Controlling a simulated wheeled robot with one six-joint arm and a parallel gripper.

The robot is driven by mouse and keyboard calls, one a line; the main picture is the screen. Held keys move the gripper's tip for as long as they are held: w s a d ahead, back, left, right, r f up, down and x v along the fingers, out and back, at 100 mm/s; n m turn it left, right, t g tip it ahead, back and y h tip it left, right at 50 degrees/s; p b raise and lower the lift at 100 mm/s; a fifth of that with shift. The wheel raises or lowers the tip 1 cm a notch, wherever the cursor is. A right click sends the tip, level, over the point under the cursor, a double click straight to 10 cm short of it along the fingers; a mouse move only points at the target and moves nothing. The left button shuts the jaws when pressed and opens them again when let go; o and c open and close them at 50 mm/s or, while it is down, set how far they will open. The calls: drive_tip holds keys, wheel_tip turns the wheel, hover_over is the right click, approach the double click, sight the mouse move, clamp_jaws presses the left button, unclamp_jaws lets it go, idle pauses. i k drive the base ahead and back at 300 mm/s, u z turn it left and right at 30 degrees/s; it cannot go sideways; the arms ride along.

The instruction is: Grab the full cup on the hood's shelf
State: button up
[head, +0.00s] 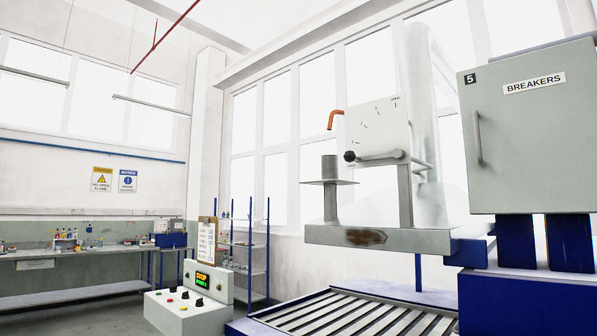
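A grey cylinder (329,168) stands upright on a thin round plate (347,182), which sits on a short post (330,204) above a grey shelf (420,240) with a rusty patch on its front. I cannot tell whether the cylinder is the cup or whether it is full; its inside is hidden. An orange bent nozzle (334,117) sticks out above it from a white marked panel (378,126). A lever with a black knob (350,156) is below the panel. My gripper is not in view.
A grey breaker cabinet (530,140) stands close on the right. A blue-framed roller conveyor (345,315) runs below the shelf. A control box (188,308) with a lit display stands at front left. Benches and a blue rack (245,250) are behind; floor shows at left.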

sight(330, 162)
drive_tip(key=u, duration=1.9)
drive_tip(key=i, duration=0.95)
drive_tip(key=z, duration=1.15)
